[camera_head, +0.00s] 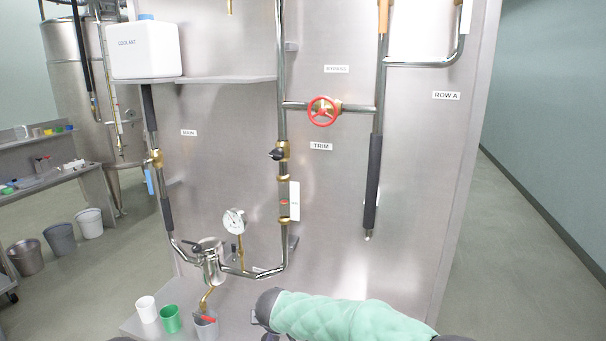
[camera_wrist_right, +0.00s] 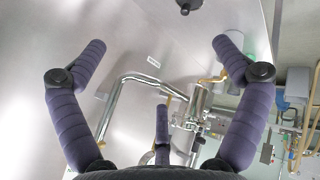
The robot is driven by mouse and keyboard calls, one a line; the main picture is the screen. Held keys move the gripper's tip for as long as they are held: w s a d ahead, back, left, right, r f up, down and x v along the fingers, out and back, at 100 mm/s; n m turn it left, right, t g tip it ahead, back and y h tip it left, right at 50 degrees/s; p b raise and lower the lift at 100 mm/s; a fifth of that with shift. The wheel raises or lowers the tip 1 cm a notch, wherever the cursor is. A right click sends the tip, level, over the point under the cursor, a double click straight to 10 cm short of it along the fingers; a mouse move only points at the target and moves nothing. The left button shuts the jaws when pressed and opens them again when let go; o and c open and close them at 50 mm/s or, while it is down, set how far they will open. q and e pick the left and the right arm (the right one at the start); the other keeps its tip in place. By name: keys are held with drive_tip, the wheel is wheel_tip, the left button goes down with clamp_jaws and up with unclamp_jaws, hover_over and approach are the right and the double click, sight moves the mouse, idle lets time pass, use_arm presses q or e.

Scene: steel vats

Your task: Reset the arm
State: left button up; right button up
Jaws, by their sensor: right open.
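My right arm (camera_head: 345,318), in a green quilted sleeve, reaches in from the lower right in the head view. Its dark gripper end is partly hidden at the bottom edge, in front of the steel panel. In the right wrist view my right gripper (camera_wrist_right: 158,48) has its purple padded fingers spread wide, with nothing between them. Steel piping (camera_wrist_right: 125,85) and a small steel vessel (camera_wrist_right: 200,98) show beyond the fingers. My left gripper is not in view.
The steel panel (camera_head: 405,150) carries pipes, a red handwheel (camera_head: 323,111), a dial gauge (camera_head: 235,221) and a strainer vessel (camera_head: 209,262). White (camera_head: 146,309), green (camera_head: 170,318) and grey (camera_head: 206,328) cups stand low left. A coolant jug (camera_head: 145,48) sits on a shelf. Floor at right is clear.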

drive_tip(key=s+d+f+m+g+y, duration=0.1)
drive_tip(key=s+d+f+m+g, duration=0.15)
drive_tip(key=s+f, duration=0.65)
drive_tip(key=s+d+f+m+g+y, duration=0.2)
drive_tip(key=s+d+f+g, duration=0.15)
drive_tip(key=f, duration=1.25)
drive_tip(key=s+d+f+m, duration=0.3)
drive_tip(key=s+f, duration=0.1)
drive_tip(key=s, duration=0.2)
drive_tip(key=s+d+f+m, duration=0.3)
drive_tip(key=s+f+m, duration=0.1)
drive_tip(key=s, duration=0.3)
drive_tip(key=s+d+f+m+g+b, duration=0.1)
drive_tip(key=s+d+f+m, duration=0.2)
drive_tip(key=s, duration=0.4)
wheel_tip(320, 180, down, 2)
drive_tip(key=shift+s+d+f+m+y, duration=0.1)
drive_tip(key=shift+s+d+m+y, duration=0.1)
drive_tip(key=shift+d+m+y, duration=0.2)
